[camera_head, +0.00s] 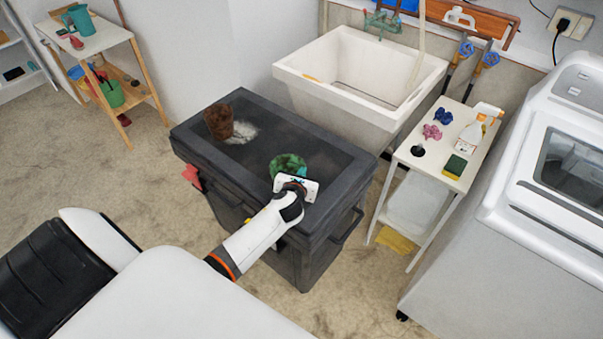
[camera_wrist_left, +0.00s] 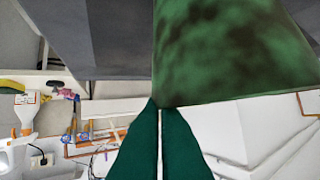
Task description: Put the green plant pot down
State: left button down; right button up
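The green plant pot (camera_head: 290,163) is at the right part of the dark chest's lid (camera_head: 285,130) in the head view. Whether it touches the lid or hangs just above it I cannot tell. In the left wrist view the pot (camera_wrist_left: 235,45) fills the upper right, mottled green. My left gripper (camera_head: 291,179) is at the pot's near side. Its two dark green fingers (camera_wrist_left: 161,104) are nearly together, with their tips at the pot's edge, and appear shut on it. The pot's grasped part is hidden. My right gripper is not in view.
A brown pot (camera_head: 218,121) stands on the lid's left part, beside a whitish patch (camera_head: 243,132). A white sink (camera_head: 335,105) is behind the chest. The lid's middle is clear.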

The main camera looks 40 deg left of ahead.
pick_arm(q)
jog(key=c, duration=1.7)
grip_release()
